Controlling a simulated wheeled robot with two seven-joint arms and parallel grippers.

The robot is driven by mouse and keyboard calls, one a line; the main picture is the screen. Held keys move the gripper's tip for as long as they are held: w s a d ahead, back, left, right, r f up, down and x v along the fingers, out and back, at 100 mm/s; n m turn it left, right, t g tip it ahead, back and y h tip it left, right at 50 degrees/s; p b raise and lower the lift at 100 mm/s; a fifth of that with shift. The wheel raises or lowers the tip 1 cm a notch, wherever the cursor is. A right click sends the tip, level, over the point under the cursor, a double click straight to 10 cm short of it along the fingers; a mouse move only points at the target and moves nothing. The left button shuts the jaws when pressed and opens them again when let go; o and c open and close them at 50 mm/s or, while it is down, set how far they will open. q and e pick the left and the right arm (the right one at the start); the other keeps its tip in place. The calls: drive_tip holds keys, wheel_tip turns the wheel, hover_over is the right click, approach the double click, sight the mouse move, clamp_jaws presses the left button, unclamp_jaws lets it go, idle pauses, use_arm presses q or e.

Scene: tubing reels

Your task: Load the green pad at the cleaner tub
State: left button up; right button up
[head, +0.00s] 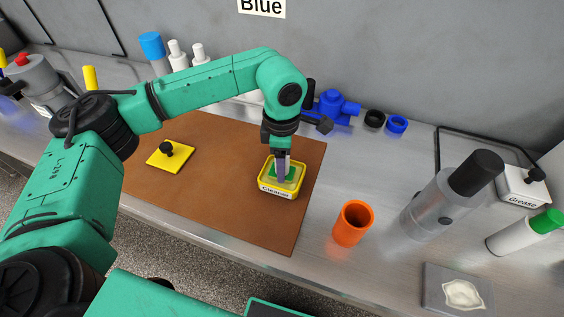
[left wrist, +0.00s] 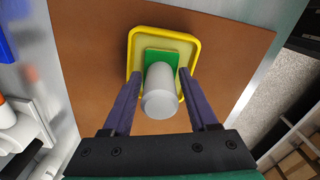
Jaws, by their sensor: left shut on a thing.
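The cleaner tub (head: 278,191) is a shallow yellow tray labelled "Cleaner" on the brown mat; it also shows in the left wrist view (left wrist: 190,40). The green pad (left wrist: 152,54) has a light grey cylindrical handle (left wrist: 161,92) and sits within the tub's rim; it also shows in the head view (head: 292,172). I cannot tell whether it touches the tub's floor. My left gripper (left wrist: 160,88) points down over the tub, its purple fingers shut on the handle; it also shows in the head view (head: 282,172). My right gripper is not in view.
A yellow square with a black knob (head: 177,158) lies left on the brown mat (head: 225,180). An orange cup (head: 352,223) and a grey cylinder with a black cap (head: 440,197) stand to the right. A blue fitting (head: 332,105) is behind. The mat's front is clear.

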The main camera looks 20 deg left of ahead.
use_arm(q)
drive_tip(key=shift+s+f, duration=0.1)
idle(0.4)
drive_tip(key=shift+r+p, duration=1.9)
drive_tip(key=shift+r, duration=1.7)
